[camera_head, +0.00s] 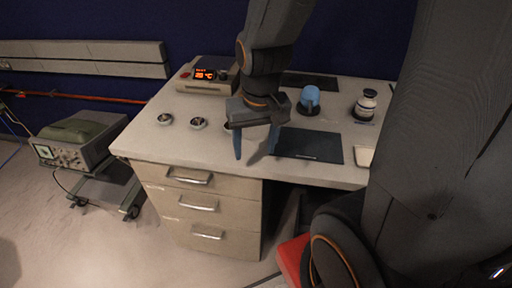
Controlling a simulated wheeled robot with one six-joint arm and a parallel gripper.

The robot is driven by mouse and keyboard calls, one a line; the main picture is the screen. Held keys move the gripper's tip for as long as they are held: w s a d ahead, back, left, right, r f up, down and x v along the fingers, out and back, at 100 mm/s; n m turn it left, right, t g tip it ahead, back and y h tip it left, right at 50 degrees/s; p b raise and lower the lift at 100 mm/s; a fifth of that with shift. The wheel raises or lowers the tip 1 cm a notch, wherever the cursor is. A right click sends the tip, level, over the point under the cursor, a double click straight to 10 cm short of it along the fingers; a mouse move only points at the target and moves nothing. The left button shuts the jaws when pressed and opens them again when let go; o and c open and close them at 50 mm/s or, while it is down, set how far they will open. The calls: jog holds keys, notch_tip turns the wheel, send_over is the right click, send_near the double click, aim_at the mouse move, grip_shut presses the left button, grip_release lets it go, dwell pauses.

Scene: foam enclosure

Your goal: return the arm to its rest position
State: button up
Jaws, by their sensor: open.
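My gripper (256,145) hangs from my dark grey arm over the front part of the desk (145,138), with its fingers pointing down. The two fingers are apart and nothing shows between them. The arm comes down from the top of the view and partly hides the desk behind it. A dark mat (312,146) lies just right of the fingers. I cannot tell the exact height of the fingertips above the desk top.
On the desk stand a device with a lit orange display (206,75), two small round metal things (198,123), a blue cup-like object (309,98) and a white bottle with a dark cap (366,104). An oscilloscope-like instrument (75,140) sits on a cart at left. Open floor lies front left.

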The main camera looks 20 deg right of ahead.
jog(key=shift+s+n, duration=0.35)
jog(key=shift+n, duration=0.35)
jog(key=shift+f+b, duration=0.3)
jog(key=shift+f, duration=0.1)
dwell(0.5)
